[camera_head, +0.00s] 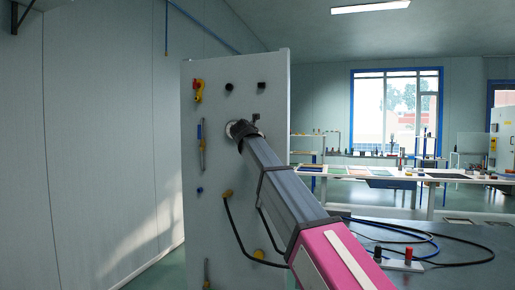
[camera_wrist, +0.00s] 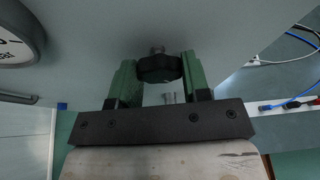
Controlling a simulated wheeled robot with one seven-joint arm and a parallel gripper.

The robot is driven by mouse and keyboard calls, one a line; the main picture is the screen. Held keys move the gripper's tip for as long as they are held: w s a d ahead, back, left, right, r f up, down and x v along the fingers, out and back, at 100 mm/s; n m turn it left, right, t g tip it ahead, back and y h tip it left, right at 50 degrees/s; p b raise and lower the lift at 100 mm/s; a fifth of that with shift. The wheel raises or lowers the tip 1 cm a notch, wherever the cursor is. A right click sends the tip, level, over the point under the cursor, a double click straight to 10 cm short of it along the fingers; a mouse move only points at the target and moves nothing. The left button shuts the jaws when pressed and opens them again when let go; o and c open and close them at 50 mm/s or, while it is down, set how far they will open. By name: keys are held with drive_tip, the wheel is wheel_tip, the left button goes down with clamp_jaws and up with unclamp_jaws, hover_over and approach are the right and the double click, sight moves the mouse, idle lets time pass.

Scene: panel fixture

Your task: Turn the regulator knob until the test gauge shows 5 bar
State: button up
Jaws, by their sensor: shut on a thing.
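The regulator knob (camera_wrist: 160,69) is dark and faceted, on a short metal stem from the pale panel (camera_wrist: 240,35). In the wrist view my gripper (camera_wrist: 159,75) has a green finger on each side of it and is shut on it. The test gauge (camera_wrist: 18,40) is cut off at the upper left of the wrist view. Part of its white face and some lettering show, but no needle or reading can be made out. In the head view my gripper (camera_head: 242,132) is at the upright panel (camera_head: 215,225), and my arm hides the knob.
The panel also carries a red and yellow fitting (camera_head: 198,90), black knobs, a blue-handled part (camera_head: 201,145) and a yellow fitting with a black hose (camera_head: 228,194). A grey bench (camera_head: 460,235) with loose cables stands at the right.

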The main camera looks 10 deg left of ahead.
drive_tip(key=shift+n+h, duration=0.8)
drive_tip(key=shift+n, duration=0.3)
drive_tip(key=o, duration=0.9)
drive_tip(key=v, duration=1.1)
drive_tip(key=shift+a+f, duration=0.1)
drive_tip(key=shift+f, duration=0.05)
